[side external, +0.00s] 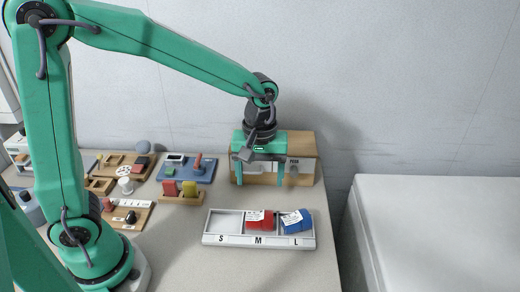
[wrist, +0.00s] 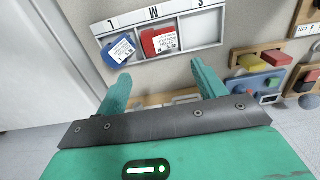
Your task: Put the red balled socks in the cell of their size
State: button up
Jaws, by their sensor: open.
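The red balled socks (side external: 260,224) lie in the middle cell, marked M, of a white tray (side external: 212,240). A white tag with small print is on them; I cannot read it. They also show in the wrist view (wrist: 152,47). Blue balled socks (side external: 298,227) with a white tag lie in the right cell, marked L. The left cell, marked S, is empty. My gripper (side external: 260,183) is open and empty, fingers pointing down, raised behind the tray and apart from the socks. Both fingers show in the wrist view (wrist: 160,72).
A wooden box (side external: 303,172) with a pale front stands behind my gripper. A wooden block holder (side external: 181,198), a blue board (side external: 188,170) and other small boards lie to the left. The table before the tray is clear.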

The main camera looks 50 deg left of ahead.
jog(key=s+a+r+m+t, duration=0.5)
jog(key=s+a+r+m, duration=0.4)
jog(key=s, duration=0.4)
jog(key=shift+s+a+r+t, duration=0.15)
jog(key=shift+a+r+t, duration=0.1)
jog(key=shift+a+t, duration=0.05)
dwell(1.3)
